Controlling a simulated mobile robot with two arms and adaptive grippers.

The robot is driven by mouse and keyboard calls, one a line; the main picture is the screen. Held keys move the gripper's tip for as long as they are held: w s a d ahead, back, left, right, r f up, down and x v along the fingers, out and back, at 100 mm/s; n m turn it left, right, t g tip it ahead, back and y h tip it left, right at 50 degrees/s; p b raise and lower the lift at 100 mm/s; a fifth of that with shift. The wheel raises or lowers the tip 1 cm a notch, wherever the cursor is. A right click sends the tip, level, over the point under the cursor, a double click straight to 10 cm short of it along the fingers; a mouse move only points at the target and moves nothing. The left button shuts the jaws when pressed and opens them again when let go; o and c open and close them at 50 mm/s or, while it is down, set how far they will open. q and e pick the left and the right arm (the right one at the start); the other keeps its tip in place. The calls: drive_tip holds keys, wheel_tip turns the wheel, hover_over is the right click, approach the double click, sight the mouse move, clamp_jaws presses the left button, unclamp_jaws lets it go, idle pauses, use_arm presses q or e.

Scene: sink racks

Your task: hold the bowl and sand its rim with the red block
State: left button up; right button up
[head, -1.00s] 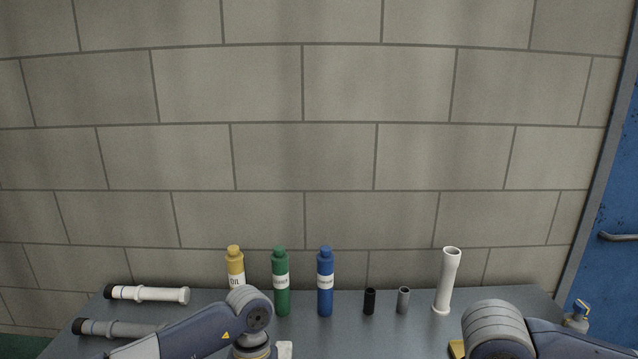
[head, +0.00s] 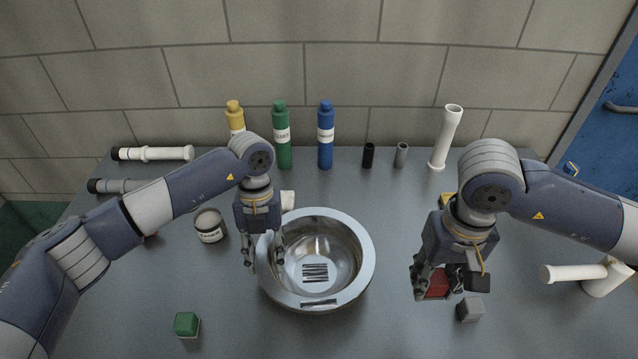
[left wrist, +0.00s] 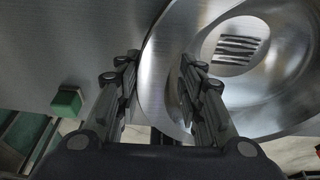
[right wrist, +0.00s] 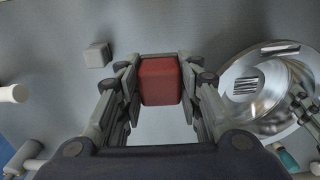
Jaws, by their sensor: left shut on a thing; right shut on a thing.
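The shiny metal bowl (head: 366,262) stands upright in the middle of the bench. A dark striped patch shows inside it and another on its near rim. My left gripper (head: 263,262) is shut on the bowl's left rim, one finger on each side of the wall; the rim also shows between its fingers in the left wrist view (left wrist: 157,85). My right gripper (head: 440,284) is shut on the red block (head: 436,287), held to the right of the bowl and apart from it. The red block shows clearly between the fingers in the right wrist view (right wrist: 160,82).
A green block (head: 187,323) lies front left and a grey block (head: 470,310) front right. A tin (head: 210,226) stands left of the bowl. Bottles (head: 326,138), small cylinders and a white pipe (head: 445,138) line the back. Another white pipe (head: 575,272) is at right.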

idle(0.8)
drive_tip(key=a+r+m, duration=0.4)
drive_tip(key=a+m, duration=0.4)
drive_tip(key=a, duration=0.3)
drive_tip(key=a+r+m, duration=0.3)
drive_tip(key=a+m, duration=0.5)
drive_tip(key=a, duration=0.4)
drive_tip(key=shift+m, duration=0.3)
drive_tip(key=shift+d+f, duration=0.15)
drive_tip(key=shift+f, duration=2.3)
drive_tip(key=shift+w+f, duration=0.1)
drive_tip(key=shift+f, duration=0.05)
